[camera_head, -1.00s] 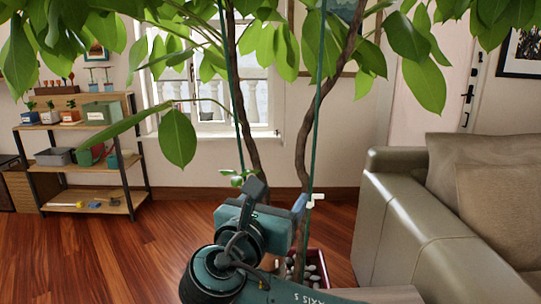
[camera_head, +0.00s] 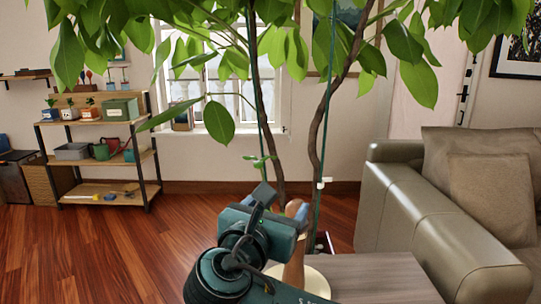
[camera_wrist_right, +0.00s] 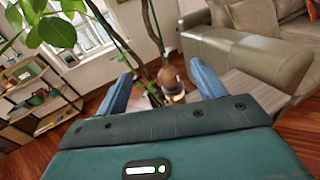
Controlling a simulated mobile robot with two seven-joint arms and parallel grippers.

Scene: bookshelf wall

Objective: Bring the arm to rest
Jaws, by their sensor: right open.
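My right arm, dark teal, comes up from the bottom centre of the head view. Its gripper (camera_head: 300,214) points away from me, and a blue finger shows at its right side. In the right wrist view the two blue fingers of this gripper (camera_wrist_right: 163,86) stand wide apart, with nothing held between them. A brown rounded object (camera_wrist_right: 171,76) on a pale base shows beyond the gap, apart from the fingers. In the head view this brown object (camera_head: 294,266) stands just behind the gripper, partly hidden by it. My left gripper is out of view.
A grey-brown wooden table (camera_head: 385,275) is close at the lower right, beside a leather sofa (camera_head: 425,210). Thin tree trunks (camera_head: 318,130) with hanging leaves rise behind the gripper. A shelf unit (camera_head: 100,150) stands at the left. The wooden floor (camera_head: 90,250) is open at left.

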